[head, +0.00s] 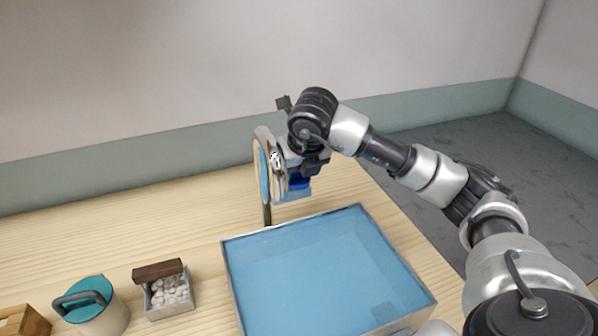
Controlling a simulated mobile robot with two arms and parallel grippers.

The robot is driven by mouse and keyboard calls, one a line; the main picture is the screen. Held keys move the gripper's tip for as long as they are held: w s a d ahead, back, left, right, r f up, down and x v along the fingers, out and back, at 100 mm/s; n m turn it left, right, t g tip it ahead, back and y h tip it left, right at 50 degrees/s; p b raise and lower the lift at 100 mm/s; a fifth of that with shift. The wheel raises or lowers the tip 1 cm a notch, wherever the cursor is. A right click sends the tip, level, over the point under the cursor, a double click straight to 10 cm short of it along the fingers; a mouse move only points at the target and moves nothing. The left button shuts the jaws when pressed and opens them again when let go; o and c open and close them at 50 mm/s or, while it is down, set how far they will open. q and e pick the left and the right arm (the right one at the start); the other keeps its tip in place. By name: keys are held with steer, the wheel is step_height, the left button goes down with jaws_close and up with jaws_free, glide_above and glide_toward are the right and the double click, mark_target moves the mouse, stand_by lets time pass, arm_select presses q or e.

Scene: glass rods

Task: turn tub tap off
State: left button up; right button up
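The tub (232,285) is a rectangular basin with a thin pale rim and a light blue inside, on the wooden table. My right arm reaches in from the right, and its gripper (296,178) is beyond the tub's far edge. A dark blue part (299,183) shows at the gripper, just above the tub's far side; I cannot tell whether it is the tap's handle. The fingertips are mostly hidden, so I cannot tell whether the gripper is open or shut. No tap shows clearly. My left gripper is not in view.
An upright oval disc (262,172) on a dark post stands behind the tub, close beside my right gripper. Left of the tub are a small box of pale stones (170,293), a teal-lidded pot (103,315) and a wooden crate (25,322). The table's back left is clear.

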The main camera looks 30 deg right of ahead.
steer(key=shift+r+m, duration=0.15)
steer(key=shift+m, duration=0.15)
steer(key=o, duration=0.9)
steer(key=b+v, duration=0.1)
steer(key=v, duration=0.9)
steer(key=shift+s+r, duration=0.2)
steer(key=shift+r, duration=0.1)
